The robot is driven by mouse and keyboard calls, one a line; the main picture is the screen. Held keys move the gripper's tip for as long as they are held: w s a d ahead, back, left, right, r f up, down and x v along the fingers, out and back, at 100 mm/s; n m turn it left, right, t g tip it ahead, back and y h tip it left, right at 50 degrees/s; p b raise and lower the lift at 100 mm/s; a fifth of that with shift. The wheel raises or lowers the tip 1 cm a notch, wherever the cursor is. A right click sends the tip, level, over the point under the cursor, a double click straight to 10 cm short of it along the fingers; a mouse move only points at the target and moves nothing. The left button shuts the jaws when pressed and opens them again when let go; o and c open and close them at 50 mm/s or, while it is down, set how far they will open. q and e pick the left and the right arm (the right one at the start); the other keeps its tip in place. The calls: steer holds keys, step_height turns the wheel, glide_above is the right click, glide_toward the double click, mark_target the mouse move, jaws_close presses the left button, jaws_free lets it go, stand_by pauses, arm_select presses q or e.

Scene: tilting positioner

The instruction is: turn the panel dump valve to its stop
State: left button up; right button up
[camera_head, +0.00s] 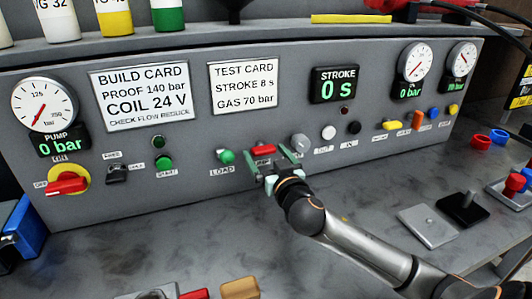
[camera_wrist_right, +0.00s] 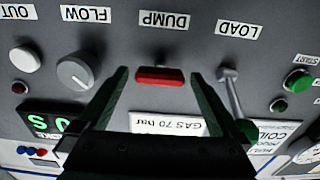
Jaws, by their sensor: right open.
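The dump valve has a red bar handle (camera_head: 264,149) on the grey panel, above its DUMP label, and it lies about level. In the right wrist view the red handle (camera_wrist_right: 160,77) lies crosswise between the finger ends. My right gripper (camera_head: 275,161) is open in front of the panel, one finger to each side of the handle. In the right wrist view the open fingers (camera_wrist_right: 160,85) show no contact with the handle. My left gripper is not in view.
The LOAD lever with its green knob (camera_head: 227,156) is close on the left, the grey FLOW knob (camera_head: 300,142) close on the right. A red and yellow main switch (camera_head: 67,184) is at far left. A grey plate (camera_head: 428,227) lies on the bench.

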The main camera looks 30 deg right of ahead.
steer(key=shift+w, duration=0.25)
steer(key=c, duration=1.3)
